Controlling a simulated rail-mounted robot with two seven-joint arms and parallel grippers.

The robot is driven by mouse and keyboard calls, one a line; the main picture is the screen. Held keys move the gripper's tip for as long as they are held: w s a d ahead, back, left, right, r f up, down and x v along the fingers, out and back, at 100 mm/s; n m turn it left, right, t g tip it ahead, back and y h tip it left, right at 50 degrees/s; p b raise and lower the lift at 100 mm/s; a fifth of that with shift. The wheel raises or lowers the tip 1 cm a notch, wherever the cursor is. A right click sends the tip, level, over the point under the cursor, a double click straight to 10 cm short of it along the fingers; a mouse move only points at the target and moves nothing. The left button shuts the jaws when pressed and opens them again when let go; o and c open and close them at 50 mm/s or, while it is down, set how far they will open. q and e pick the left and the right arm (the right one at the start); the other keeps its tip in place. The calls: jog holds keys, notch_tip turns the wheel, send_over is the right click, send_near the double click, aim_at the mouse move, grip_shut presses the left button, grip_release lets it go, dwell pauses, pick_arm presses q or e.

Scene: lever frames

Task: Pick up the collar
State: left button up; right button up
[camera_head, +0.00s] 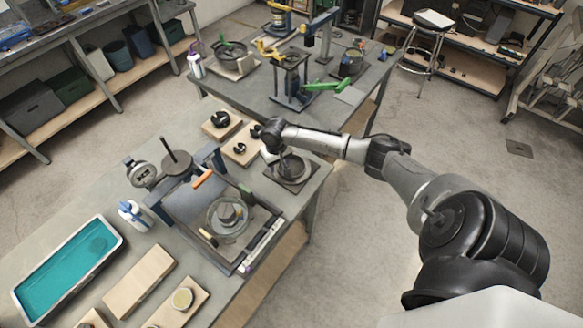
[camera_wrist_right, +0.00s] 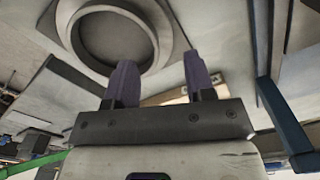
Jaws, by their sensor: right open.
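A grey round ring with a dark middle (camera_wrist_right: 158,38) sits on a square plate in the right wrist view, and I cannot tell for sure if it is the collar. In the head view a round piece on a dark square plate (camera_head: 291,182) stands at the table's right edge, partly hidden by my right arm. My right gripper (camera_wrist_right: 161,75) is open, with two purple-grey fingers apart and nothing between them. The ring lies beyond the left finger, up and to the left. In the head view my right gripper is near that plate, its fingers unclear. My left gripper is not in view.
Small boards with black ring-like parts (camera_head: 221,119) lie left of my right gripper. A framed tray with a glass bowl (camera_head: 228,222) stands in front. A teal tray (camera_head: 70,268) is at the left. A second bench (camera_head: 262,98) with a green-handled press stands behind.

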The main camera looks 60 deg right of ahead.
aim_at(278, 175)
jog(key=shift+a+f, duration=0.1)
jog(key=shift+f, duration=2.45)
grip_shut()
